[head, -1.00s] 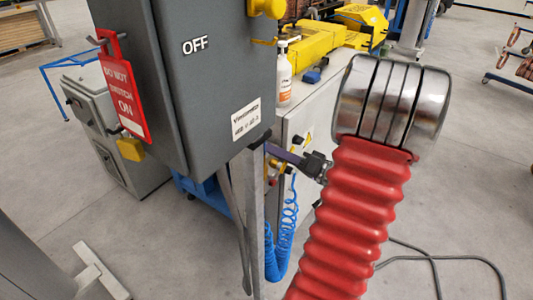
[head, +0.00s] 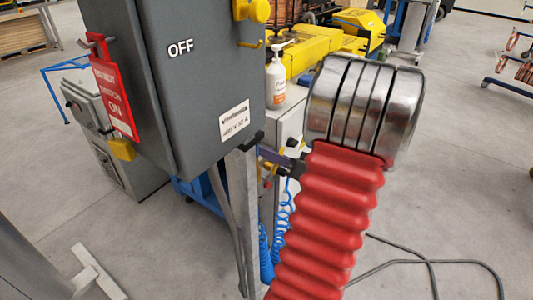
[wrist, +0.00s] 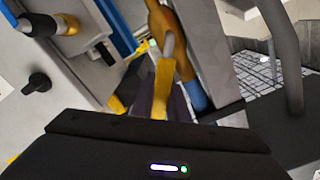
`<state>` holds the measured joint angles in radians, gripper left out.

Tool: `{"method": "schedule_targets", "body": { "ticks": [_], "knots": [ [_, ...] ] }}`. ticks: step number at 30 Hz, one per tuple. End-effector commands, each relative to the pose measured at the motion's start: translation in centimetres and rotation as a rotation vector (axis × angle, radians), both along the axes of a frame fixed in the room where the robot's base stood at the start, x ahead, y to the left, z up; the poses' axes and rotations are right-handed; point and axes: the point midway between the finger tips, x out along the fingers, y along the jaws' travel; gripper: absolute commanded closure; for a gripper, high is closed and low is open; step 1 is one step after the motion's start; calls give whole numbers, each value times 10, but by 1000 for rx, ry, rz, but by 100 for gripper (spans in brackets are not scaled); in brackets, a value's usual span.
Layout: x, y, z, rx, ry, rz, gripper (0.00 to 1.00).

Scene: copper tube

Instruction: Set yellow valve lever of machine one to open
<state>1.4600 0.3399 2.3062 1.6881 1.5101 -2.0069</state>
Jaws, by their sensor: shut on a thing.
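The yellow valve lever (wrist: 164,85) shows in the middle of the wrist view, beside an orange-brown pipe or valve part (wrist: 175,35). My gripper (wrist: 161,108) has its dark purple fingers on either side of the lever and is shut on it. In the head view, my gripper (head: 270,155) reaches behind the lower right corner of the grey box. The lever cannot be made out there, and the fingertips are mostly hidden. I cannot tell from these views which marked position the lever is in.
The grey box (head: 195,85) marked OFF, with a red tag (head: 113,95), stands close on the left. A white bottle (head: 276,78) stands behind the gripper. Blue coiled hose (head: 281,225) hangs below. Dark cable (head: 430,262) lies on the otherwise open floor at right.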

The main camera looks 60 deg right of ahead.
Motion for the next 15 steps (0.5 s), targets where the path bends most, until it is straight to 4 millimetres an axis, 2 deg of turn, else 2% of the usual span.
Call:
{"method": "schedule_targets", "body": {
  "ticks": [6,7,15],
  "knots": [
    [-1,2,-5,8,9,1,100],
    [-2,2,-5,9,10,0,84],
    [-2,1,-3,6,5,0,67]
  ]
}}
